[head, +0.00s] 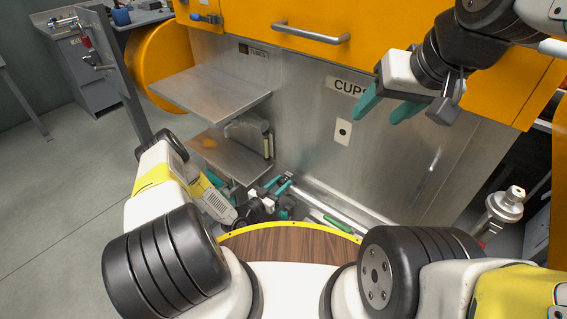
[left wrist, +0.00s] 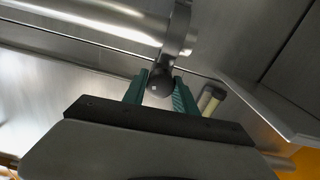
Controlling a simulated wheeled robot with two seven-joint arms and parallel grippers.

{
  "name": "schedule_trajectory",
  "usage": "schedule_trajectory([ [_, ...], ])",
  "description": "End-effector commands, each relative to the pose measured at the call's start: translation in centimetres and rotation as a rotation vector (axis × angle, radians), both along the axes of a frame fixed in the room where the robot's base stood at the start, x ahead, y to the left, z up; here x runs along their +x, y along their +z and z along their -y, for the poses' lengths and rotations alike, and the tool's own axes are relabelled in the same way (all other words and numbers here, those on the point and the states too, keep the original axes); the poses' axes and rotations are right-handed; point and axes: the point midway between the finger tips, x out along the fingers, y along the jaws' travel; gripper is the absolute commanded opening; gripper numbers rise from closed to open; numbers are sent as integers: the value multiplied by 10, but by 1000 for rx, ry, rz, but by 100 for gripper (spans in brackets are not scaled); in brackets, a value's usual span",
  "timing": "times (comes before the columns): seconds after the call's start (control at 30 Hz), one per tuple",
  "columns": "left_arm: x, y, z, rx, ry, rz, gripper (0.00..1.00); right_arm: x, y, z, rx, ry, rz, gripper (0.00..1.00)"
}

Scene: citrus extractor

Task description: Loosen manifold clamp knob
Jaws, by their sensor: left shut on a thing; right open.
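The clamp knob is a small round black knob (left wrist: 160,82) on a grey metal clamp (left wrist: 180,32) beside a steel pipe (left wrist: 95,15) in the left wrist view. My left gripper (left wrist: 160,92) is shut on this knob, with one teal finger on each side of it. In the head view my left gripper (head: 285,184) is low in front of the steel panel, by the left end of a steel pipe (head: 345,207); the knob cannot be made out there. My right gripper (head: 385,105) is open and empty, raised in front of the "CUPS" label.
Two steel shelves (head: 210,92) (head: 230,157) jut out left of the panel, above my left arm. A yellow drawer front with a handle (head: 310,33) is above. A green bar (head: 338,224) lies low near the pipe. A metal fitting (head: 505,204) stands at the right.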

Motion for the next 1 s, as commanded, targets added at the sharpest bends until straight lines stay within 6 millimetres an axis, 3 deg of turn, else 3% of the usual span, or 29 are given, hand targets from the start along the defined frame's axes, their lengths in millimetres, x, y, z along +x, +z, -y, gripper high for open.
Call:
schedule_trajectory([
  [0.2,0,0,-1,-171,0,-125,0,0,0,0,0,0,0,55],
  [0.57,0,-1,-1,-205,0,-150,0,0,0,0,0,0,0,55],
  [0.6,0,0,-1,-204,0,-150,35,0,0,0,0,0,0,55],
  [0.7,0,0,-1,-204,0,-150,55,0,0,0,0,0,0,55],
  [1.0,0,0,-1,-203,0,-149,55,0,0,0,0,0,0,55],
])
